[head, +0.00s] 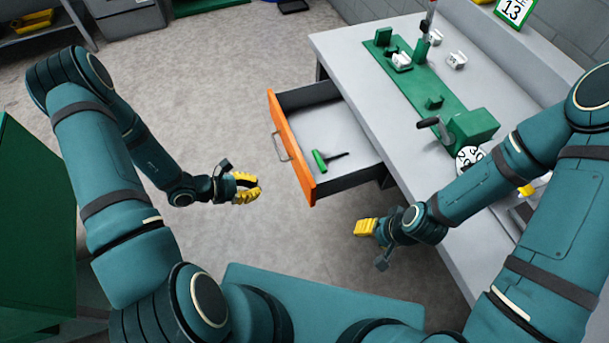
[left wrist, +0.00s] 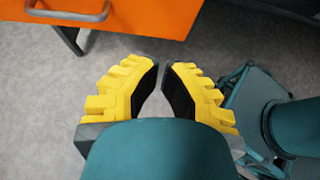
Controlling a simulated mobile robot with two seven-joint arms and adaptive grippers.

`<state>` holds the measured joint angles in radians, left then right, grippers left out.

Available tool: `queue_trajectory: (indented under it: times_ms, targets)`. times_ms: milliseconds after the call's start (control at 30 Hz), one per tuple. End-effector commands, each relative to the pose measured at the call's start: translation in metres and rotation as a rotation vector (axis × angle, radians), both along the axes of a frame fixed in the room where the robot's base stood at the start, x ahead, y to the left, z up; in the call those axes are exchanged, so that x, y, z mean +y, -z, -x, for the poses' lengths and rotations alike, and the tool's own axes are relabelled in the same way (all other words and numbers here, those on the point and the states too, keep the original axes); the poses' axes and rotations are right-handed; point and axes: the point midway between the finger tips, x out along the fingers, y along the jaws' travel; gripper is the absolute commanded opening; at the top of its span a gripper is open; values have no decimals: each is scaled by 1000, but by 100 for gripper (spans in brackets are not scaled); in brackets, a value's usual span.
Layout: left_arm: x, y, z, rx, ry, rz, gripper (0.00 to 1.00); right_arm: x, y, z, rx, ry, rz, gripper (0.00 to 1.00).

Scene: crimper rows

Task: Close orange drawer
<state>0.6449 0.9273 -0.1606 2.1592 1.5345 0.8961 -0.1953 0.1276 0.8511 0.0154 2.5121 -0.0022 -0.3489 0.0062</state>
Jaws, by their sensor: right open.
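The orange drawer (head: 291,153) is pulled out from under the grey worktable. Its front has a grey bar handle (head: 280,147), and a green-handled tool (head: 321,160) lies inside. My left gripper (head: 259,187) is in front of the drawer, apart from it, near the lower end of its front. In the left wrist view, the orange front (left wrist: 150,15) and handle (left wrist: 68,12) show at the top, beyond my yellow fingers (left wrist: 160,65). Those fingertips are close together with a narrow gap and nothing between them. My right gripper (head: 358,228) is open and empty, below the drawer in the picture.
The worktable (head: 350,55) carries a green mat (head: 410,75), a green vise-like device (head: 470,130) and small white parts (head: 456,60). Free floor (head: 210,80) lies left of the drawer. A green panel (head: 35,220) stands at the far left.

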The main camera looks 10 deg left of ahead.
Motion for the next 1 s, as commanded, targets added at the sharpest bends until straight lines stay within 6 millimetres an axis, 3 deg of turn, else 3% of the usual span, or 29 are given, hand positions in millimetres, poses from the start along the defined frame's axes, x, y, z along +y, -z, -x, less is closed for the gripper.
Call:
queue_trajectory:
  times_ms: [167,633,1000]
  targets:
    - [-8,8,-8,-2,-13,6,0,0,3,1,1,-2,-1,52]
    - [-72,52,-50,0,-8,5,0,0,17,-2,-4,0,1,52]
    - [-102,50,-71,-2,-10,3,0,0,20,-2,-6,0,1,52]
